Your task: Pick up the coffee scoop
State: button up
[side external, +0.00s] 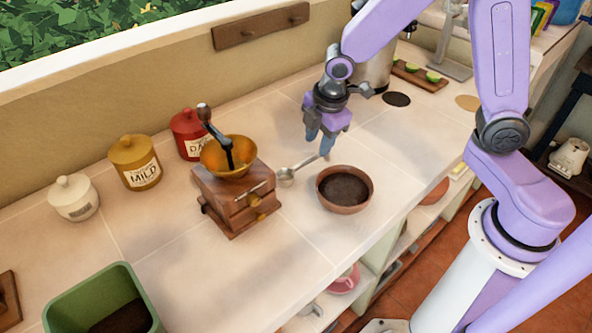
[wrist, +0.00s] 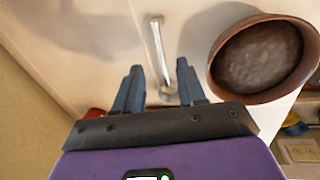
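The coffee scoop (side external: 287,174) is silver and lies on the counter, its round end near the grinder and its handle running up and right towards my gripper. In the wrist view the scoop's handle (wrist: 157,45) shows beyond and between the fingers, and its lower end is partly hidden by my gripper. My gripper (side external: 320,150) points down near the handle's far end. In the wrist view its two fingers (wrist: 159,72) are apart with nothing held between them. I cannot tell the exact height of the fingertips above the handle.
A brown bowl of dark coffee grounds (side external: 344,188) stands close to the scoop, at right in the wrist view (wrist: 262,58). A wooden coffee grinder (side external: 235,200) stands left. Red (side external: 190,134), yellow (side external: 136,163) and white (side external: 74,198) canisters line the wall. A green container (side external: 85,295) is lower left.

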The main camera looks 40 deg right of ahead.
jog(key=f, duration=0.4)
jog(key=shift+w+d, duration=0.3)
jog(key=shift+d, duration=0.1)
jog(key=shift+w+f, duration=0.1)
jog(key=shift+f, duration=0.5)
grip_shut()
